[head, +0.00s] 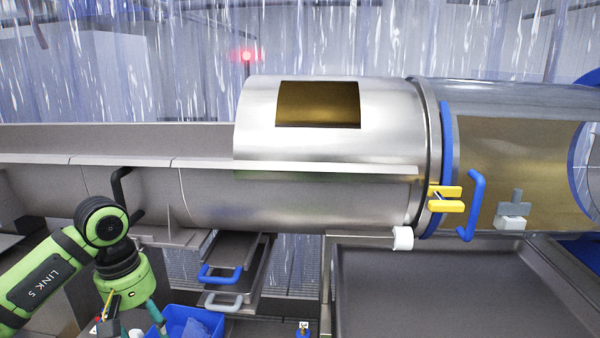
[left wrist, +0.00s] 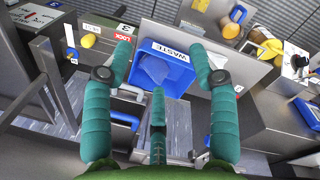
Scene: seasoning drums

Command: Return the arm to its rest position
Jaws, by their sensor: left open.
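My left arm (head: 48,280) is green and black and comes in from the lower left of the head view. Its left gripper (head: 133,310) hangs down there, partly cut off by the bottom edge, beside a blue bin (head: 195,318). In the left wrist view the three teal fingers of the left gripper (left wrist: 160,60) are spread apart with nothing between them. Beyond the fingertips is the same kind of blue bin (left wrist: 163,50), labelled WASTE, with a pale blue crumpled thing in it. My right gripper is not in view.
A large steel drum (head: 330,125) with a blue ring (head: 446,150) and yellow latch (head: 445,199) stands behind. A black handle (head: 121,190) is close above the arm. Blue-handled drawers (head: 220,274) are right of it. A grey tray (head: 430,290) is empty.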

